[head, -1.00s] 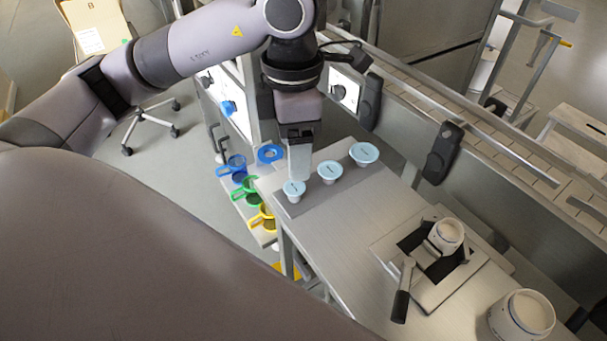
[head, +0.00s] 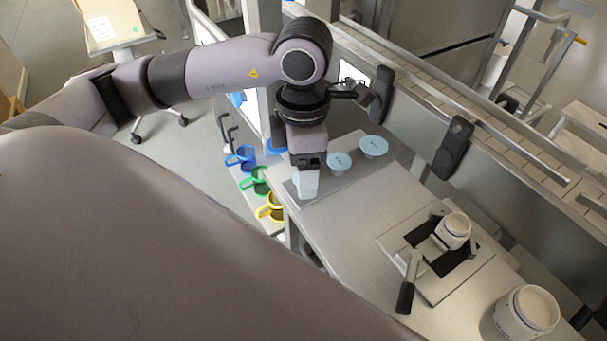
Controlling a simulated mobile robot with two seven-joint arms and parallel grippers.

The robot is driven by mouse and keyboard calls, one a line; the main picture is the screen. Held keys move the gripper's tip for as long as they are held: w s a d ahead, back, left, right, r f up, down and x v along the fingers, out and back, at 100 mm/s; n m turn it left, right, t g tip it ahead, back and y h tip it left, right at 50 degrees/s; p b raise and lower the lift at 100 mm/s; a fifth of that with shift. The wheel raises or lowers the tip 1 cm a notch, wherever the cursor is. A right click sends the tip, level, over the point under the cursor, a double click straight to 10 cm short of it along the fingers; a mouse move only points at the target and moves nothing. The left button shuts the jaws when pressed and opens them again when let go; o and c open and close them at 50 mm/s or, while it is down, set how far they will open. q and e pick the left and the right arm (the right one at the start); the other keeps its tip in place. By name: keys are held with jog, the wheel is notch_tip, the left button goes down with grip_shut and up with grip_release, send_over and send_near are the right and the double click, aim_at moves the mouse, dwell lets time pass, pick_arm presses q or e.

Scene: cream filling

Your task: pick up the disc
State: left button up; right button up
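Two light-blue round discs, a middle one (head: 340,161) and a larger one (head: 373,145), stand on a grey mat (head: 349,183) at the far end of the metal table. The smallest disc, at the mat's near-left end, is now almost wholly hidden behind my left gripper (head: 307,192). That gripper points down at the small disc's place, low over the mat. Its fingers merge into one pale shape, so I cannot tell whether they are open, shut or touching the disc. My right gripper is out of view.
Blue, green (head: 257,181) and yellow (head: 270,207) ring-handled items stand on a low shelf left of the table. A lever device (head: 437,252) holding a white cup and a white jar (head: 526,312) occupy the right side. The table's middle is clear.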

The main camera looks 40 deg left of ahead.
pick_arm(q)
jog(key=shift+f+b, duration=0.25)
jog(key=shift+b, duration=0.1)
dwell(0.4)
jog(key=c, duration=1.1)
jog(key=shift+c, duration=0.2)
